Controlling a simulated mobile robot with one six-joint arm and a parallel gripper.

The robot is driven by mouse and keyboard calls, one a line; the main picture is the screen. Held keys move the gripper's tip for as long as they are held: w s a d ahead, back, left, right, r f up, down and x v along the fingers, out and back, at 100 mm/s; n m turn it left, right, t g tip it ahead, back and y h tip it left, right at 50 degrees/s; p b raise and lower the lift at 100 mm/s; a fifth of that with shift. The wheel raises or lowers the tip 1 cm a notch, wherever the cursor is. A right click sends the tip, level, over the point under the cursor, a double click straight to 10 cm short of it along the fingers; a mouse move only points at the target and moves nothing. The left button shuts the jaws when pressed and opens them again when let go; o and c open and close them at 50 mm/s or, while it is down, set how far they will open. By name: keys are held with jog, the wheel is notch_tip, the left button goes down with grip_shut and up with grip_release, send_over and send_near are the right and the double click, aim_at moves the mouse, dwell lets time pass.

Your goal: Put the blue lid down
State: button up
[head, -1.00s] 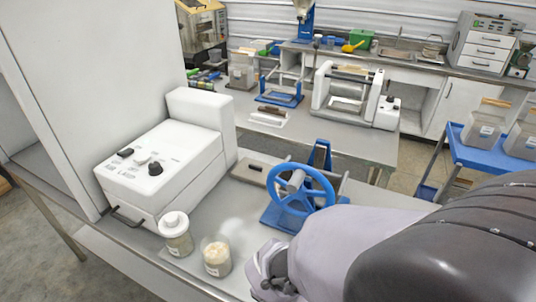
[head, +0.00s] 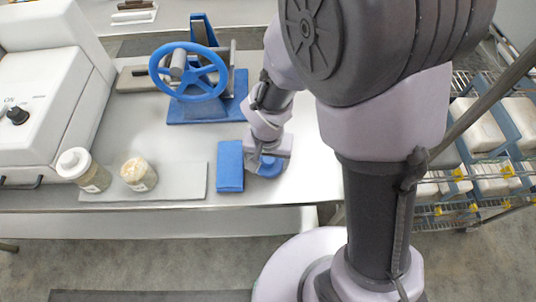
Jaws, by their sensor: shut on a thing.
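The blue lid (head: 270,168) is at my gripper (head: 268,155), low over the grey bench top, just right of a flat blue block (head: 230,166). My gripper points down and is shut on the lid; its fingers are small and partly hidden by my wrist. I cannot tell whether the lid touches the bench.
An open jar (head: 138,174) and a white-capped jar (head: 84,170) stand on a grey mat (head: 185,182) at left. A blue handwheel device (head: 190,72) stands behind. The bench's front edge (head: 150,208) is close. Bare bench (head: 308,150) lies to the right.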

jog(key=shift+f, duration=0.25)
jog(key=o, duration=1.3)
jog(key=shift+r, duration=0.1)
notch_tip(320, 180, up, 12)
jog(key=s+p, duration=0.1)
jog(key=p, duration=0.4)
notch_tip(320, 180, up, 10)
jog(key=r+m+t+y, duration=0.1)
jog(key=t, duration=0.1)
send_over(268, 163)
jog(key=s+d, duration=0.3)
jog(key=d, duration=0.2)
jog(key=s+d+r+t+y, duration=0.1)
jog(key=s+d+r+t, duration=0.1)
jog(key=s+r, duration=0.4)
jog(key=shift+s+r+m, duration=0.2)
jog(key=shift+s+m, duration=0.2)
jog(key=shift+s, duration=0.05)
